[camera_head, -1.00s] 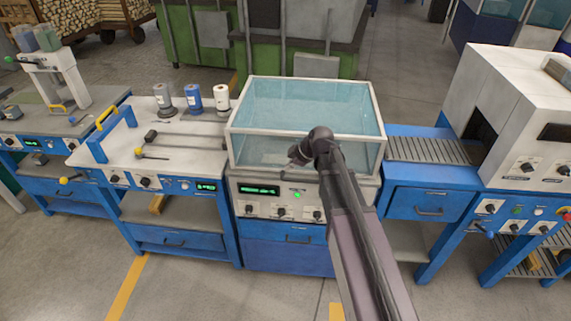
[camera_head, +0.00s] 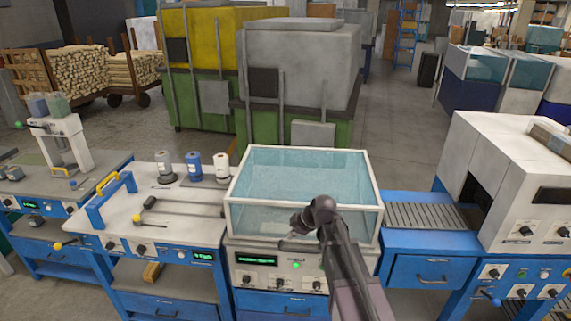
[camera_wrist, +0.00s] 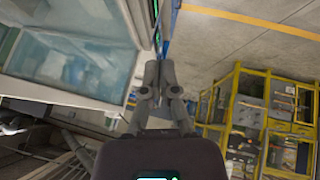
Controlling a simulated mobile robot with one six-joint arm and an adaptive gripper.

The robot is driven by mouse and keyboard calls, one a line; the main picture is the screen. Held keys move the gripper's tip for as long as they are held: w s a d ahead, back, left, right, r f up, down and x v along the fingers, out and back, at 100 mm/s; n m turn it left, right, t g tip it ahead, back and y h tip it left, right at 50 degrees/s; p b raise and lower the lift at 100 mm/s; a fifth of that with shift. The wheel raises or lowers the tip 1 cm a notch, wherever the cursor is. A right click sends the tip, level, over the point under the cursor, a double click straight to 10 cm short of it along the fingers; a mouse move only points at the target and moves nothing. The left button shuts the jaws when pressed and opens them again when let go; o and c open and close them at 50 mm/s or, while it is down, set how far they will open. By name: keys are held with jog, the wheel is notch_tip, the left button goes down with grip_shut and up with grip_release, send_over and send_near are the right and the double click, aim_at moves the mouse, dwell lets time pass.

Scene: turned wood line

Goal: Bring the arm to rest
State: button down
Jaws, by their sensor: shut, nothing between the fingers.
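My arm (camera_head: 345,262) reaches up from the bottom of the head view. Its wrist end stands in front of the glass-walled tank (camera_head: 234,217) on the middle machine. In the wrist view my gripper (camera_wrist: 156,98) is shut and holds nothing. The fingers point over the edge of the machine and the floor. The tank also shows at the upper left of the wrist view (camera_wrist: 60,95). In the head view the fingers are mostly hidden by the wrist, so I cannot tell their exact gap to the tank front.
A workbench (camera_head: 140,225) with several spools stands left of the tank. A roller conveyor (camera_head: 430,216) leads right to a white boxy machine (camera_head: 500,165). A yellow-framed rack (camera_wrist: 250,110) and open floor (camera_wrist: 235,45) show in the wrist view.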

jog(key=s+d+f+m+g+h, duration=0.1)
jog(key=s+d+m+h, duration=0.2)
jog(key=s+d+m, duration=0.4)
jog(key=s+d+f+m+g+h, duration=0.2)
jog(key=s+d+m, duration=0.5)
jog(key=s+m, duration=0.3)
jog(key=shift+s+g+h, duration=0.3)
jog(key=shift+s+h, duration=0.1)
jog(key=shift+s, duration=0.2)
